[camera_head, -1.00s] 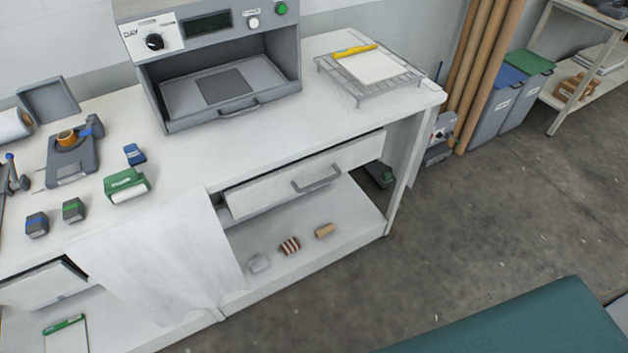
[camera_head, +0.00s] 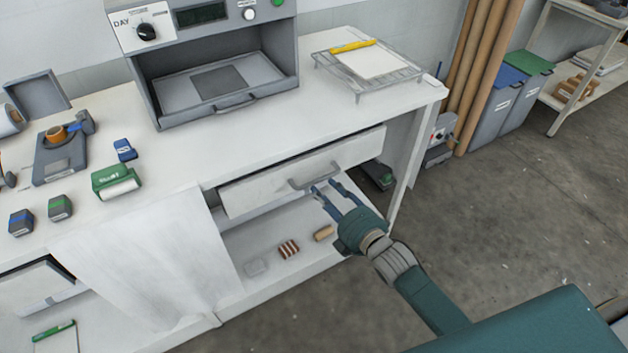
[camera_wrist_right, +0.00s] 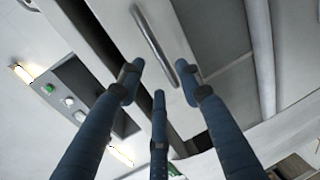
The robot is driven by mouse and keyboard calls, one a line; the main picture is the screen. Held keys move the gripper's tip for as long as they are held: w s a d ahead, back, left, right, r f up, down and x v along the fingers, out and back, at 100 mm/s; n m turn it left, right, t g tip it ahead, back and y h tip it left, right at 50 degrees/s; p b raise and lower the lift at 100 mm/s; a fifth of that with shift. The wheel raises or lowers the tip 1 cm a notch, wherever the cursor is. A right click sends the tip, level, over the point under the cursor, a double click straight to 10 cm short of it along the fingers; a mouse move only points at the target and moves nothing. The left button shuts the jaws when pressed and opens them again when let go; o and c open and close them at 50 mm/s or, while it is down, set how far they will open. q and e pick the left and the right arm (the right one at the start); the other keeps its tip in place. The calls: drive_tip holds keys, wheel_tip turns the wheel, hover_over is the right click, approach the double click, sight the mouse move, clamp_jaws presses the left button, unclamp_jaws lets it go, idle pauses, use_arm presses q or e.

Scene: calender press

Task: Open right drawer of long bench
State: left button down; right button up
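The long white bench (camera_head: 360,125) stands across the head view. Its right drawer (camera_head: 250,190) has a white front and a grey bar handle (camera_head: 300,184). A dark gap shows above the drawer front, which stands slightly out. My right gripper (camera_head: 325,186) is in front of the handle with its blue fingers spread and pointing at it. In the right wrist view the handle (camera_wrist_right: 155,40) runs toward the space between the spread fingertips (camera_wrist_right: 159,73). I cannot tell whether they touch it. My left gripper is not in view.
The shelf below holds a striped roll (camera_head: 288,249), a tan roll (camera_head: 323,233) and a clear piece (camera_head: 256,267). A white cloth (camera_head: 150,260) hangs left of the drawer. An oven-like press (camera_head: 215,60) and a wire rack (camera_head: 368,65) stand on top. Floor in front is clear.

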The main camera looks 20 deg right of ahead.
sight(315, 182)
drive_tip(key=x, duration=0.7)
drive_tip(key=shift+w+f, duration=0.1)
drive_tip(key=shift+w, duration=0.05)
clamp_jaws()
